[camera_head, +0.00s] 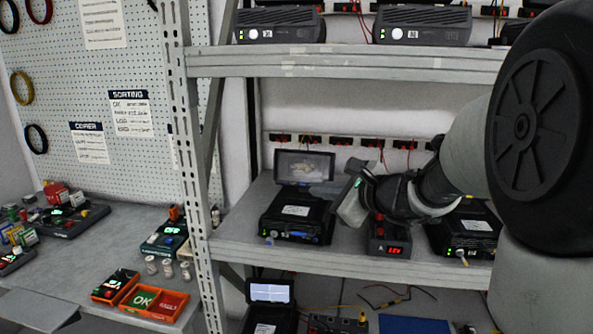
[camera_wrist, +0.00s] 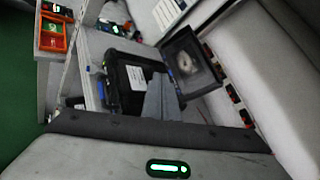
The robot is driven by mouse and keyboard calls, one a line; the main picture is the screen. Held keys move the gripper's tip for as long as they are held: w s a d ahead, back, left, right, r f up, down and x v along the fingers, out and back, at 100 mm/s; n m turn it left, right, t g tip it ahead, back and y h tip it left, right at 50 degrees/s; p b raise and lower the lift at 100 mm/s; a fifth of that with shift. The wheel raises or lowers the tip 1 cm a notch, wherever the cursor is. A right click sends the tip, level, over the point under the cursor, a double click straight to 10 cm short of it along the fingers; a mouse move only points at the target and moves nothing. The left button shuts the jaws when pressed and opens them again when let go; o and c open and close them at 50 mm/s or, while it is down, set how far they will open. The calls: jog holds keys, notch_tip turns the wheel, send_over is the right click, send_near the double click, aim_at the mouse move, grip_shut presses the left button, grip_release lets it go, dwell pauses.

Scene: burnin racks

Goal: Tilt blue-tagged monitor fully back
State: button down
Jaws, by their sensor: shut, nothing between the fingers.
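A small dark-framed monitor (camera_head: 304,166) stands raised at the back of a black box unit (camera_head: 297,218) on the middle shelf. The unit has a white label on top and a blue patch (camera_head: 326,229) on its front right. In the wrist view the monitor (camera_wrist: 189,62) shows a pale picture, and the black unit (camera_wrist: 127,82) lies to its left. My gripper (camera_head: 350,196) is at the right of the monitor and unit; its grey fingers (camera_wrist: 162,98) are together and empty, overlapping the unit's edge in the wrist view. I cannot tell whether they touch.
A device with a red display (camera_head: 389,250) and another black unit (camera_head: 466,232) stand to the right. A rack post (camera_head: 187,160) is at the left. Another monitor (camera_head: 270,292) is on the shelf below. An orange tray (camera_head: 166,304) sits on the left bench.

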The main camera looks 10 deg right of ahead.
jog(key=c, duration=2.5)
grip_release()
jog(key=o, duration=0.5)
jog(key=d+r+n, duration=0.1)
jog(key=d+r+n+b, duration=0.1)
jog(key=r, duration=0.1)
jog(key=s+d+r+n+b, duration=0.1)
jog(key=shift+d+r+n+t, duration=0.1)
jog(key=shift+r+n+t, duration=0.2)
jog(key=s+d+r+n, duration=0.3)
jog(key=r+n, duration=0.1)
jog(key=r, duration=0.1)
send_near(305, 151)
jog(key=x, duration=0.7)
jog(key=shift+w, duration=0.2)
jog(key=shift+a, duration=0.15)
grip_shut()
